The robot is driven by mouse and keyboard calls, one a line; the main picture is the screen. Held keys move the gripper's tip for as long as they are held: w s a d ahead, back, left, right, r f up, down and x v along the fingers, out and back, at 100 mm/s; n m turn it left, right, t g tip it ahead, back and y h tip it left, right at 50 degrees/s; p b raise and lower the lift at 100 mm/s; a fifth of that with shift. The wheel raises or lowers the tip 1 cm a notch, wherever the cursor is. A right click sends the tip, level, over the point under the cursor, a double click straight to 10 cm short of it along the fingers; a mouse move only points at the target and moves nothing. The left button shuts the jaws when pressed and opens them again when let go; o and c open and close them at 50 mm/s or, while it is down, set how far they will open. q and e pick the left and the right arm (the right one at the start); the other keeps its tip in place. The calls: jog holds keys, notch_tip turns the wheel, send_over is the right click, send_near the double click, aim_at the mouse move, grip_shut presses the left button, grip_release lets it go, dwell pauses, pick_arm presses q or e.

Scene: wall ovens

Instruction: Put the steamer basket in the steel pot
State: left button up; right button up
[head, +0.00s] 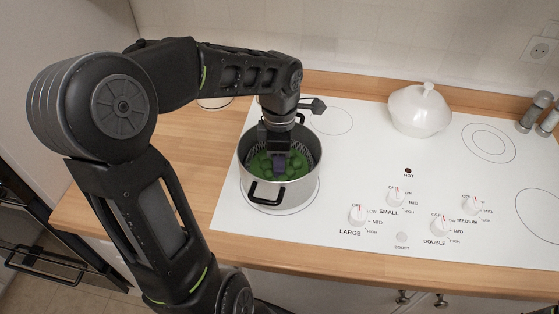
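The steel pot (287,192) stands on the front left burner of the white cooktop, with a black handle facing front. The steamer basket (302,158) is inside the pot, its wire-like side showing at the rim, with green pieces (266,165) in it. How deep it sits, and whether it touches the pot's bottom, is hidden. My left gripper (279,165) points down into the pot at the basket's middle, among the green pieces. Its fingertips are partly hidden, so I cannot tell whether it grips the basket. My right gripper is not in view.
A white lidded dish (420,110) stands at the back of the cooktop (345,175). Several knobs (397,196) are at the front right of the pot. Two shakers (535,112) stand at the far right. The wooden counter (190,140) is clear on the left.

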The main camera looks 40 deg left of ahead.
pick_arm(q)
jog(key=shift+o, duration=0.6)
jog(key=shift+r, duration=0.45)
notch_tip(320, 180, up, 11)
jog(key=shift+r, duration=0.2)
